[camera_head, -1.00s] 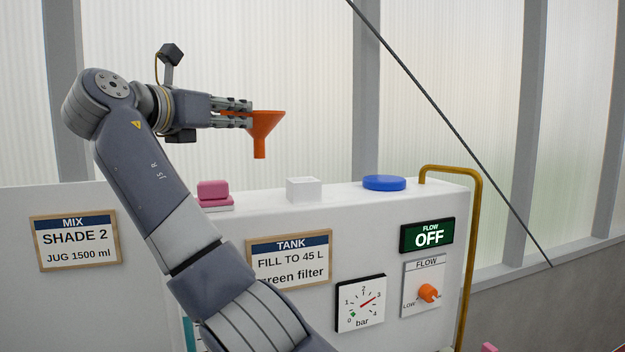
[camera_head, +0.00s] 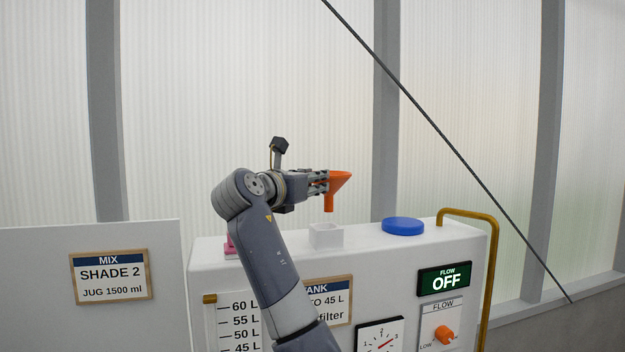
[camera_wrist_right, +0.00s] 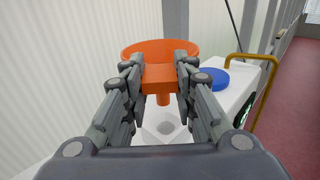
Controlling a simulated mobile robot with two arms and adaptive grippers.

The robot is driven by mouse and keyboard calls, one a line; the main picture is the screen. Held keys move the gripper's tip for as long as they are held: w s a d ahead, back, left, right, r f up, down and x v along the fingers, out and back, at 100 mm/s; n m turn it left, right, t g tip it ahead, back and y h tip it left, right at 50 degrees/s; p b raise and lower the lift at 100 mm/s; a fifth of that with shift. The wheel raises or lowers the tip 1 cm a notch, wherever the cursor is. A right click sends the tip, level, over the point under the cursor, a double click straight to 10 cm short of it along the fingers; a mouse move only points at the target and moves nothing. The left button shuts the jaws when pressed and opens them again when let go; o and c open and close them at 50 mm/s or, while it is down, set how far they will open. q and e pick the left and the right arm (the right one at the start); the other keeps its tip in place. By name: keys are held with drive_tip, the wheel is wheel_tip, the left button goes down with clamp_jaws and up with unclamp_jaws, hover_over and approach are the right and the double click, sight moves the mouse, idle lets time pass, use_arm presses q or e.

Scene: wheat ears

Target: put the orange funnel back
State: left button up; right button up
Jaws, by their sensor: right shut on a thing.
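The orange funnel (camera_head: 340,180) is held upright in the air, spout down, above the white tank. My right gripper (camera_head: 322,182) is shut on it. In the right wrist view the fingers (camera_wrist_right: 160,80) close on an orange block at the side of the funnel (camera_wrist_right: 160,48). A small white square open-topped holder (camera_head: 326,236) stands on the tank top, below the funnel. In the right wrist view the holder (camera_wrist_right: 163,130) shows just below the spout, with a gap between them in the head view. My left gripper is in neither view.
On the white tank (camera_head: 215,262) a blue round cap (camera_head: 403,226) lies to the right of the holder. A pink block (camera_head: 230,246) is partly hidden behind my arm. A yellow pipe (camera_head: 492,260) rises at the tank's right end. A dark cable (camera_head: 440,140) slants across the upper right.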

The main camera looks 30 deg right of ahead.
drive_tip(key=shift+w+d+f, duration=0.1)
drive_tip(key=shift+d+f, duration=0.1)
drive_tip(key=shift+f, duration=0.45)
drive_tip(key=shift+d, duration=0.1)
drive_tip(key=shift+f, duration=0.65)
drive_tip(key=o, duration=0.9)
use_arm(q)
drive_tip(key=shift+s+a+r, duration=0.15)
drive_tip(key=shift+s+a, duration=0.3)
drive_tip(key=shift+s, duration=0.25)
use_arm(e)
drive_tip(key=shift+o, duration=0.3)
drive_tip(key=shift+r, duration=0.1)
